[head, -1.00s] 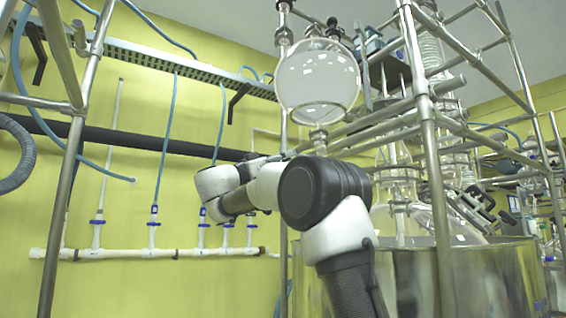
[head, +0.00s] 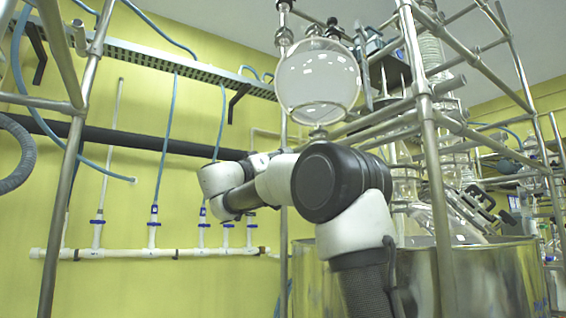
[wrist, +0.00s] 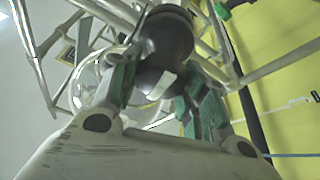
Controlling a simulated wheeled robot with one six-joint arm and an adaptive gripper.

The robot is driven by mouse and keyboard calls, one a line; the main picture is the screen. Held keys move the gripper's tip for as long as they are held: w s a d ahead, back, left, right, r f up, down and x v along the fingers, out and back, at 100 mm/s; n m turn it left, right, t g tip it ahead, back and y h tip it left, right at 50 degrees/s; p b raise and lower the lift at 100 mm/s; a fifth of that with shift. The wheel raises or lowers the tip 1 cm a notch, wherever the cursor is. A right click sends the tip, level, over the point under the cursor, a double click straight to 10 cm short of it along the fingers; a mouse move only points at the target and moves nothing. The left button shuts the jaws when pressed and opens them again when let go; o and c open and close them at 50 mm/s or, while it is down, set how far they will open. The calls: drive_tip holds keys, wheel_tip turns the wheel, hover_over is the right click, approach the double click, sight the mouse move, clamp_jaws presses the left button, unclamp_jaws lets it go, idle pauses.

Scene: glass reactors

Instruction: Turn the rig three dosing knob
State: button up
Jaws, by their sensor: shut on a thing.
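In the wrist view, a dark, rounded knob (wrist: 168,40) with a pale patch on its lower part sits between the green-padded fingers of my gripper (wrist: 163,82). The fingers lie on either side of it, and my gripper is shut on it. I take this to be the dosing knob; no rig number is readable. In the head view, my arm covers the gripper and the knob. A round glass flask (head: 318,82) hangs on the metal frame above and behind my arm.
Metal frame posts (head: 430,170) and crossbars stand close to my arm on the right. A large shiny vessel (head: 470,280) is below them. A white pipe (head: 130,253) with blue valves runs along the yellow wall at left.

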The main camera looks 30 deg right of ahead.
drive_tip(key=n+t+y, duration=0.1)
drive_tip(key=n+t, duration=0.1)
drive_tip(key=n, duration=0.2)
drive_tip(key=n+t+y, duration=0.1)
drive_tip(key=n, duration=0.3)
drive_tip(key=shift+n+t, duration=0.4)
drive_tip(key=n+y, duration=0.1)
drive_tip(key=n, duration=0.2)
drive_tip(key=n+y, duration=0.2)
drive_tip(key=n, duration=0.1)
drive_tip(key=shift+w+f+n, duration=0.1)
drive_tip(key=shift+n, duration=0.3)
drive_tip(key=o, duration=1)
drive_tip(key=shift+o, duration=0.3)
drive_tip(key=v, duration=1.2)
drive_tip(key=shift+f, duration=0.1)
